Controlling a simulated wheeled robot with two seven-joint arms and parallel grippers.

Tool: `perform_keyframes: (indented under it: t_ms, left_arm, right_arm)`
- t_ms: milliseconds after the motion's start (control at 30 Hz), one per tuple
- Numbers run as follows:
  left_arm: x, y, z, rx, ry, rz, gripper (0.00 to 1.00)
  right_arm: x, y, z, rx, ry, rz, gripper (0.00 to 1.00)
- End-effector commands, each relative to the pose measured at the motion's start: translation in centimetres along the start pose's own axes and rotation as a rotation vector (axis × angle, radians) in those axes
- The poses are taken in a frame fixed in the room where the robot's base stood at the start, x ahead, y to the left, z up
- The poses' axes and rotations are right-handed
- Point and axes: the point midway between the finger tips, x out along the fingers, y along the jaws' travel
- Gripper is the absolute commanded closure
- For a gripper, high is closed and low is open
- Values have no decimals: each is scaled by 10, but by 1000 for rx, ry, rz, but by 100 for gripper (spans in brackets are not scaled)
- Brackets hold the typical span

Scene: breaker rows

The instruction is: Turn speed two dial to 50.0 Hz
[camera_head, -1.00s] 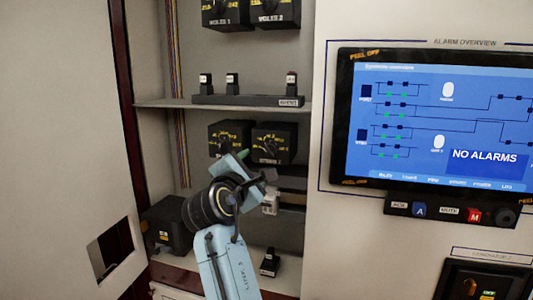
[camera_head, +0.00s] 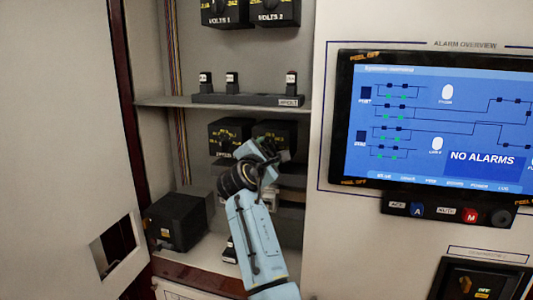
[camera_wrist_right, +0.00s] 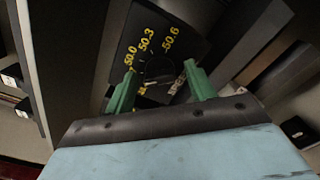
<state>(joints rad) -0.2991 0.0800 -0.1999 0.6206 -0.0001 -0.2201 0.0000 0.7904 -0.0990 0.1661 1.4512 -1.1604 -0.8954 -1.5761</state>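The speed two dial is on a black box (camera_head: 277,130), the right one of a pair on the middle shelf. In the right wrist view its dark face shows yellow marks including 50.0, 50.3 and 50.6. Its dark round knob (camera_wrist_right: 157,72) has a pale line low on it; the exact reading is unclear. My right gripper (camera_head: 280,152) is in front of this box and covers its lower part. In the right wrist view its green fingers (camera_wrist_right: 160,76) are apart, one on each side of the knob. Contact cannot be told. My left gripper is out of view.
A similar box (camera_head: 228,132) stands just left. A shelf (camera_head: 165,102) with small switches runs above, with two volts dials (camera_head: 270,10) higher up. A black box (camera_head: 178,222) sits lower left. The panel with the alarm screen (camera_head: 445,125) is at right.

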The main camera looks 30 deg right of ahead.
Motion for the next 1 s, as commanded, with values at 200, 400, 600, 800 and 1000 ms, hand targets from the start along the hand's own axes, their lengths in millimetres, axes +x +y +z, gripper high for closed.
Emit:
perform_keyframes:
  t_ms: [200, 400, 600, 800, 1000]
  left_arm:
    - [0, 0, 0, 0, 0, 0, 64]
    - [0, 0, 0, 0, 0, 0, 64]
    - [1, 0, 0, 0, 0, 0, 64]
    - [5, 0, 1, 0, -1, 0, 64]
    - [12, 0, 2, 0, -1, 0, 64]
  right_arm:
    - [0, 0, 0, 0, 0, 0, 73]
    - [0, 0, 0, 1, 0, 0, 89]
    - [0, 0, 0, 33, 0, 0, 89]
    - [0, -1, -1, 137, 1, -1, 89]
    - [0, -2, -2, 294, 1, -2, 89]
